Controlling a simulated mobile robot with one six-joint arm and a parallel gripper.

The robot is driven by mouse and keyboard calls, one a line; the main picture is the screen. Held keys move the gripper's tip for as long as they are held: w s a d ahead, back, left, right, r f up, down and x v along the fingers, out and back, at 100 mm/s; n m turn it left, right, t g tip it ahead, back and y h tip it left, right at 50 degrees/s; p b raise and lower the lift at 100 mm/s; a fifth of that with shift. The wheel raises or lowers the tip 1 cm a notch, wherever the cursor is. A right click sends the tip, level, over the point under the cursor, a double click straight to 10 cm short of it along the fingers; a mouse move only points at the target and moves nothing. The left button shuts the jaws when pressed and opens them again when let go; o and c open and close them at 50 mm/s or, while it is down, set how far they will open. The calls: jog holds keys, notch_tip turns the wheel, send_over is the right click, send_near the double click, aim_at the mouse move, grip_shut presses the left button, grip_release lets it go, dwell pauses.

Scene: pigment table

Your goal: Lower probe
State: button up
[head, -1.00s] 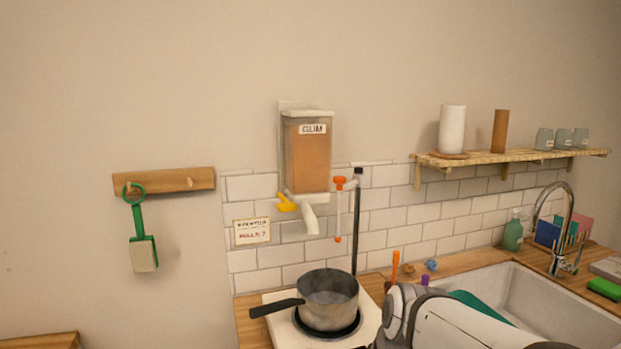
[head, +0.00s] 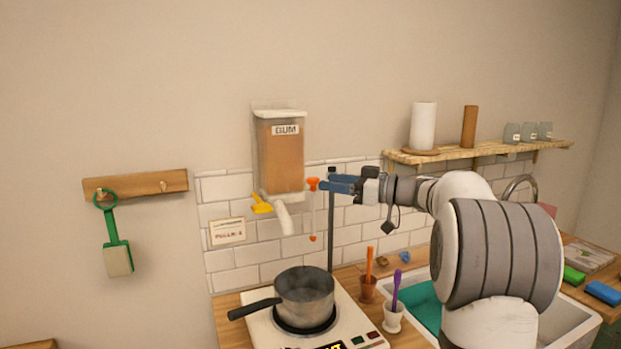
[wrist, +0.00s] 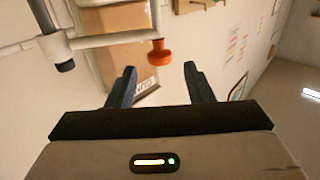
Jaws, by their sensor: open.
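The probe (head: 313,212) hangs upright from an arm on a black stand post (head: 331,232), to the right of the dispenser. It has an orange knob (head: 313,184) on top, a thin pale shaft and an orange lower tip. The tip hangs above the back right of the grey pot (head: 306,292). My gripper (head: 324,184) is open and empty, level with the knob and just to its right. In the wrist view the knob (wrist: 158,53) lies ahead of my gripper (wrist: 160,72), in line with the gap between the blue fingers. I see no contact.
The pot stands on a white hot plate (head: 352,320). The dispenser (head: 281,155), with its yellow lever (head: 261,204) and white spout (head: 284,218), is close on the left. Cups with an orange (head: 370,262) and a purple stick (head: 396,290) stand below my arm.

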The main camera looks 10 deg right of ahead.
aim_at(312, 178)
jog(key=p+x, duration=0.1)
jog(key=x, duration=0.4)
jog(key=shift+w+a, duration=0.15)
jog(key=shift+a, duration=0.15)
jog(key=shift+c, duration=0.6)
grip_shut()
jog(key=shift+f, duration=0.1)
